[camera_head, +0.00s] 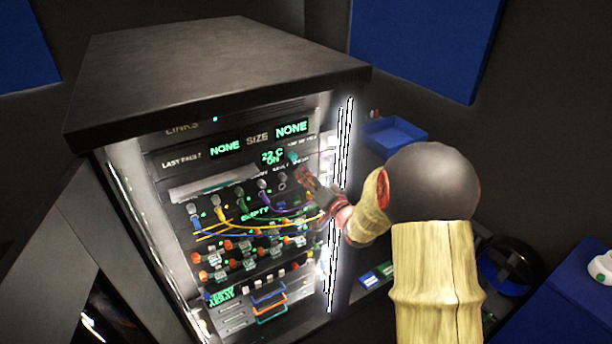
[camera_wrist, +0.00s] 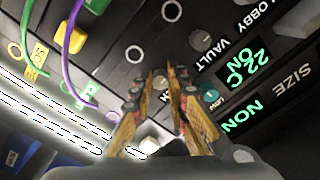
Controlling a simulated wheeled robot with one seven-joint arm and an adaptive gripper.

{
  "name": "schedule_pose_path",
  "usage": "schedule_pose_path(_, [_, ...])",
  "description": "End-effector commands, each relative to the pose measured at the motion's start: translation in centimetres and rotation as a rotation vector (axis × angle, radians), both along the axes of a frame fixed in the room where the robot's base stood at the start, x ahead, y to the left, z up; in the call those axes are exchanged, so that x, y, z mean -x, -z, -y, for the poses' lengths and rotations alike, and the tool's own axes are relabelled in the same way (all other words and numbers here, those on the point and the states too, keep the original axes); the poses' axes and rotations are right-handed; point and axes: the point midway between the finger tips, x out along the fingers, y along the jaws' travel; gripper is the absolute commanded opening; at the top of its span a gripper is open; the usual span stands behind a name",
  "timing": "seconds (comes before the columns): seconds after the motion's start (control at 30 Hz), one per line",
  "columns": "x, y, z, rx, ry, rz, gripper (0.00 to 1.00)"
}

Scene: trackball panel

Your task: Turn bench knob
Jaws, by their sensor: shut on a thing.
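My gripper (camera_wrist: 171,76) reaches the front of the rack panel, with its yellow-and-dark fingers close together. In the head view my gripper (camera_head: 304,176) is at the upper right of the panel, just below the green "22 C ON" readout (camera_head: 272,157). A teal knob (camera_wrist: 210,92) sits right of the fingers.
Purple (camera_wrist: 73,31) and green (camera_wrist: 66,62) cables loop out of the panel near the gripper. Yellow cables (camera_head: 258,229) hang across the lower rows. A lit strip (camera_head: 345,140) edges the cabinet's right side. A blue tray (camera_head: 395,136) lies behind my arm.

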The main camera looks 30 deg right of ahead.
Motion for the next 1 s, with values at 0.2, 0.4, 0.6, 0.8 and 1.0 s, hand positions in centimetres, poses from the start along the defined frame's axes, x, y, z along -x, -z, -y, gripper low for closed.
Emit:
schedule_pose_path(0.2, [0.01, 0.03, 0.01, 0.0, 0.001, -0.001, 0.0])
schedule_pose_path(0.4, [0.01, 0.07, 0.03, 0.011, 0.001, 0.0, 0.0])
schedule_pose_path(0.6, [-0.01, 0.22, 0.04, 0.078, 0.0, 0.003, 0.0])
schedule_pose_path(0.8, [-0.02, 0.38, 0.07, 0.218, 0.0, 0.009, 0.0])
schedule_pose_path(1.0, [-0.03, 0.44, 0.13, 0.404, 0.001, 0.016, 0.0])
